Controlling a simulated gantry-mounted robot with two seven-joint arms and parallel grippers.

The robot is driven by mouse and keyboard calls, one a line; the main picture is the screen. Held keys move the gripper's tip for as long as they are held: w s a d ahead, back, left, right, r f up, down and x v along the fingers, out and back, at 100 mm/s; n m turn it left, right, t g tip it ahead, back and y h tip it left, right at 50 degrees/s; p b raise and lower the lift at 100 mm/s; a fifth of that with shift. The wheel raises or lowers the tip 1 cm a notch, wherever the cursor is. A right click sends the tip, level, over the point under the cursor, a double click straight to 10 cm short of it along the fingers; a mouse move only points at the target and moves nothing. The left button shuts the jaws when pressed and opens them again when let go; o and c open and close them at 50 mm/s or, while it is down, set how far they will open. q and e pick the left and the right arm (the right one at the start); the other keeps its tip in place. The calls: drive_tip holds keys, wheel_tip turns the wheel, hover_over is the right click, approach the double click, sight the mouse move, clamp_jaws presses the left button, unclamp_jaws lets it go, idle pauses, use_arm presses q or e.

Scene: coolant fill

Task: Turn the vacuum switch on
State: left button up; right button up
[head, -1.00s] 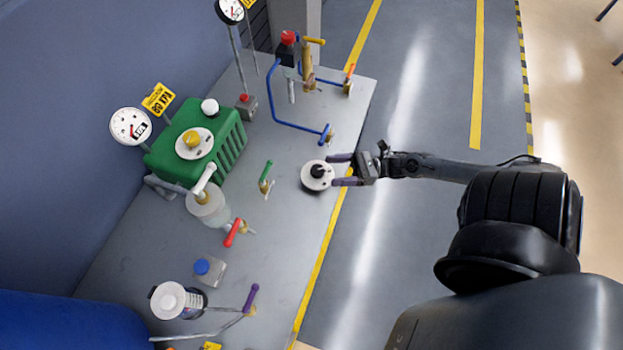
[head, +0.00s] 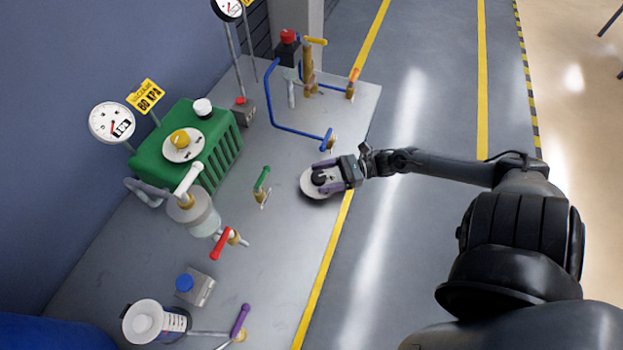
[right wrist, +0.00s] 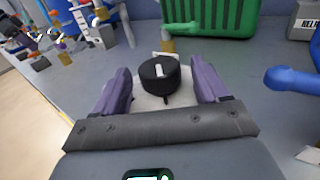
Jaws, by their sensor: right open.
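A black round knob (head: 319,179) with a white pointer mark sits on a white round dial plate (head: 309,190) near the bench's right edge; I take it to be the vacuum switch. My right gripper (head: 322,177) is open, with its purple fingers on either side of the knob. In the right wrist view the knob (right wrist: 160,75) lies between the two fingers (right wrist: 162,84), with a gap on both sides. Its white mark points roughly away from my palm. My left gripper is not in view.
A green pump (head: 214,140) with a yellow knob (head: 180,139) stands at the back left, beside a gauge (head: 112,122). A green-handled valve (head: 262,177), a red-handled valve (head: 222,243) and blue piping (head: 295,131) are around the dial. The right-hand floor is clear.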

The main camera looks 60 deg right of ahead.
sight(312, 180)
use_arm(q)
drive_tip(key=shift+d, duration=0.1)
use_arm(e)
drive_tip(key=shift+x, duration=2)
